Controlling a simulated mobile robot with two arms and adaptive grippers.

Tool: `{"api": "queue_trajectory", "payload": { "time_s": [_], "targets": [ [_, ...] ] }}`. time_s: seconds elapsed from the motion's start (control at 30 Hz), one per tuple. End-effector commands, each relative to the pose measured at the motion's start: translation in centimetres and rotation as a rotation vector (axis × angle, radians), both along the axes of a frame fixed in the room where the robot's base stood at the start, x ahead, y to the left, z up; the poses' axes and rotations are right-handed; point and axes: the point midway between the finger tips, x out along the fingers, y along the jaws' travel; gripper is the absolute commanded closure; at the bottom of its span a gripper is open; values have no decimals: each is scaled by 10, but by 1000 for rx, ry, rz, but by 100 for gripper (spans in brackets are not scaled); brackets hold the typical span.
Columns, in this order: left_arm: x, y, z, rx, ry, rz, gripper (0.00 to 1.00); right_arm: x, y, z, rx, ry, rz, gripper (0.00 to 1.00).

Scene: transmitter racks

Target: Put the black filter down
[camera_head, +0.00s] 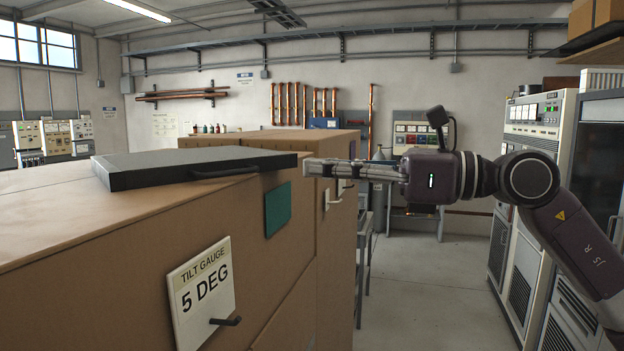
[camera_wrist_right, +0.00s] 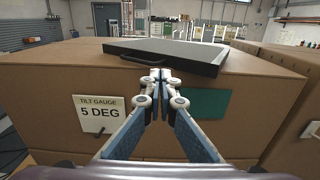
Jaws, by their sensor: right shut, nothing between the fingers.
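The black filter (camera_head: 195,163) is a flat dark slab with a bar handle on its near side. It lies on top of the brown box (camera_head: 60,226), close to the box's edge. It also shows in the right wrist view (camera_wrist_right: 180,52), handle side towards my gripper. My right gripper (camera_head: 308,168) is shut and empty, beside the box at about the height of its top. In the right wrist view its fingertips (camera_wrist_right: 155,76) are together just in front of the handle; whether they touch it I cannot tell. My left gripper is not in view.
The box face carries a "TILT GAUGE 5 DEG" label (camera_head: 202,292), a small dark handle (camera_head: 225,321) and a green patch (camera_head: 278,209). Another brown box (camera_head: 335,225) stands behind. Grey equipment racks (camera_head: 530,205) stand at the right. The floor (camera_head: 420,290) between is clear.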

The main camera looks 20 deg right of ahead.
Motion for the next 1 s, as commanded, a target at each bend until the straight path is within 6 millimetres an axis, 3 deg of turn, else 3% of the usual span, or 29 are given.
{"api": "queue_trajectory", "payload": {
  "time_s": [0.03, 0.2, 0.5, 0.87, 1.0],
  "targets": [
    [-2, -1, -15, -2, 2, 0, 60, -7, -12, -8, 0, -1, -6, 100],
    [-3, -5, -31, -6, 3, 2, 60, -29, -41, -7, 0, 0, -4, 100],
    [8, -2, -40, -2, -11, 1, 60, -47, -64, -2, -1, 0, -1, 100],
    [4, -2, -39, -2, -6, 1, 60, -46, -65, -2, 10, 7, 3, 100],
    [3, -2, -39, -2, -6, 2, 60, -18, -66, -13, 140, 88, 38, 100]
  ]
}}
